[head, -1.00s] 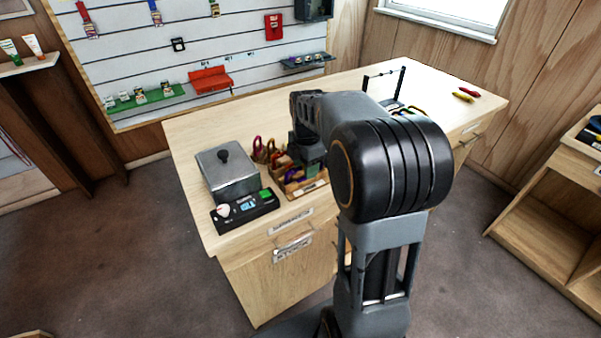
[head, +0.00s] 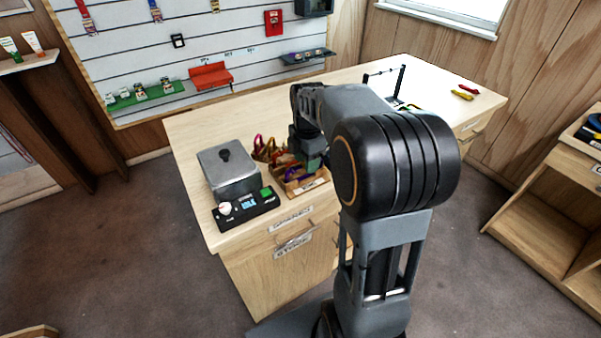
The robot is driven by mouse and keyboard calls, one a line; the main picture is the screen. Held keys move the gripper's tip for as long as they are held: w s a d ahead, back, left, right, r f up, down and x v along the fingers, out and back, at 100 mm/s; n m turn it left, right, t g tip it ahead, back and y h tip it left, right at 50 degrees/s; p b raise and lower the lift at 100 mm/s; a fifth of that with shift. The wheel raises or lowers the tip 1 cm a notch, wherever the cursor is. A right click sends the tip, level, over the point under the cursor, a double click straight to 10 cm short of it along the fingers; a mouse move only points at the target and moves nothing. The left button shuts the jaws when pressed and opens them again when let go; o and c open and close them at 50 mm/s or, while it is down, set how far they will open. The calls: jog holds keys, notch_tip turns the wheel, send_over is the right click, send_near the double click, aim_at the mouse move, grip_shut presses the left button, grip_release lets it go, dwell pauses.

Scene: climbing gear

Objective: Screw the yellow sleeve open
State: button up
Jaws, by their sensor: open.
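My arm reaches over the wooden counter (head: 345,93). My gripper (head: 309,163) is at the open wooden tray (head: 309,187) near the counter's front edge. It is open, though its fingers are small and partly hidden by my own wrist. Several coloured carabiners stand or lie in and beside the tray, among them an orange-brown one (head: 259,143) and a purple one (head: 291,174). I cannot make out a yellow sleeve on any of them at this size. My arm hides part of the counter to the right of the tray.
A grey lidded box (head: 228,172) with a black control panel (head: 247,207) stands left of the tray. A black rack (head: 398,84) stands at the back right, with a yellow item (head: 462,95) and a red item (head: 469,87) beyond it. The counter's back middle is clear.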

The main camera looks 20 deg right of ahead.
jog(key=shift+s, duration=0.45)
jog(key=shift+f, duration=0.2)
jog(key=shift+f+b, duration=1.05)
jog(key=shift+f, duration=0.2)
jog(key=shift+w, duration=0.1)
jog(key=shift+w+p, duration=0.35)
jog(key=shift+w, duration=0.3)
jog(key=shift+r, duration=0.1)
jog(key=shift+a+r+p, duration=0.15)
jog(key=shift+r+p, duration=1.05)
jog(key=shift+r, duration=0.2)
